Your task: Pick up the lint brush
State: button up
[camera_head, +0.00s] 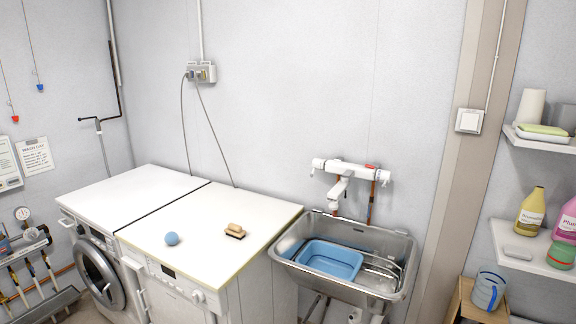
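The lint brush is most likely the small brush (235,230) with a tan wooden body and a dark underside. It lies on the white top of the right-hand machine (200,247), near the middle of that top. My gripper is not in the head view.
A blue ball (171,239) sits left of the brush. A steel sink (392,291) holding a blue basin (331,259) is to the right, below a white tap (340,183). Shelves with bottles (531,212) are at far right. The left machine's top (132,195) is clear.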

aim_at(234, 230)
jog(key=z, duration=0.65)
jog(key=i, duration=1)
jog(key=u, duration=1.15)
